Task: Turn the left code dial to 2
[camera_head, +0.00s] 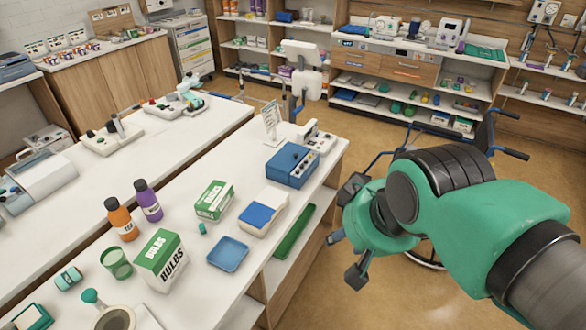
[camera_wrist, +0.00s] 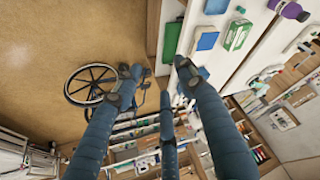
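In the wrist view a blue patch that looks like this box (camera_wrist: 203,73) is partly hidden behind a finger. My gripper (camera_head: 347,232) is open and empty, its fingers spread, to the right of the counter and apart from the box. The three fingers also show in the wrist view (camera_wrist: 158,76).
A white device (camera_head: 318,136) and a card stand (camera_head: 271,120) are behind the box. A white tray with a blue pad (camera_head: 262,212) and a green carton (camera_head: 214,200) are in front. A wheelchair (camera_wrist: 92,86) stands on the floor beyond my gripper.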

